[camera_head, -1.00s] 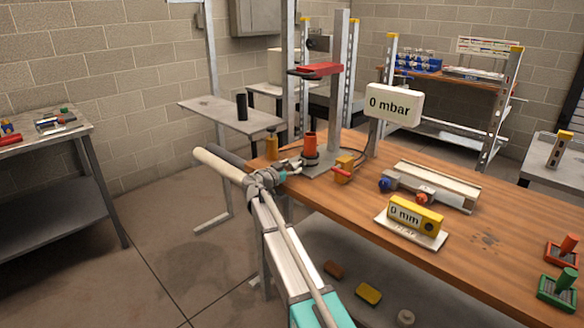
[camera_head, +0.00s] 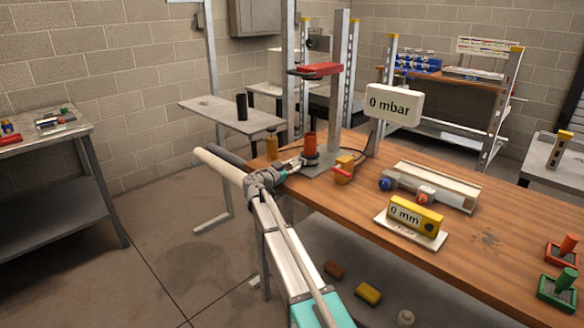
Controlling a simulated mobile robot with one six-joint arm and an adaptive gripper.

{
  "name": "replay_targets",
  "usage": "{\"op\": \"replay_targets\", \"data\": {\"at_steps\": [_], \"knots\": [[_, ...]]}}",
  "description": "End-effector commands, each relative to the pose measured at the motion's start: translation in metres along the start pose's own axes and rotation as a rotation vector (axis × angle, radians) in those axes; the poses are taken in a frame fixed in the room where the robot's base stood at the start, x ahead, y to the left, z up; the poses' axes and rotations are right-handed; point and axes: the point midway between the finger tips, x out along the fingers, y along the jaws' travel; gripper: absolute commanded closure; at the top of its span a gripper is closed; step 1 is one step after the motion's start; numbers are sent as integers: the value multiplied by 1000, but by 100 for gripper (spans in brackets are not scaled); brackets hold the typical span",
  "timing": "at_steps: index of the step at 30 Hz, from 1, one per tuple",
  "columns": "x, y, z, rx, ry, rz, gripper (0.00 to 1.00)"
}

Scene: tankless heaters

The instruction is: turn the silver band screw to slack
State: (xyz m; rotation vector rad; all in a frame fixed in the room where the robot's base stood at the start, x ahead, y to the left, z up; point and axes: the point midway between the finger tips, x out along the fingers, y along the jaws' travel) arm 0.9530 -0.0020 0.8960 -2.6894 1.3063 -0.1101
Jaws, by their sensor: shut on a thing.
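An orange-red sleeve (camera_head: 309,143) stands upright on a grey stand plate at the left end of the wooden bench, with a dark band (camera_head: 310,158) around its foot. My gripper (camera_head: 297,163) reaches in from the left, its tips against the left side of that band. It is shut on a small part there, in the place of the silver band screw. The screw itself is hidden by the fingers and too small to make out.
A brass bottle-like piece (camera_head: 271,143) stands close behind my gripper. A yellow block with a red lever (camera_head: 343,169) is to the right. Displays read 0 mbar (camera_head: 394,104) and 0 mm (camera_head: 415,214).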

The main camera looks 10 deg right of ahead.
Motion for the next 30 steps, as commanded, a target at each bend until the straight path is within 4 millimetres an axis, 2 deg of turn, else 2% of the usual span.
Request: {"op": "replay_targets", "data": {"at_steps": [8, 24, 30], "knots": [[1, 0, 0, -87, -4, 2, 100], [1, -2, 0, -438, -20, 5, 100], [1, -2, 0, -513, -22, 5, 100]]}}
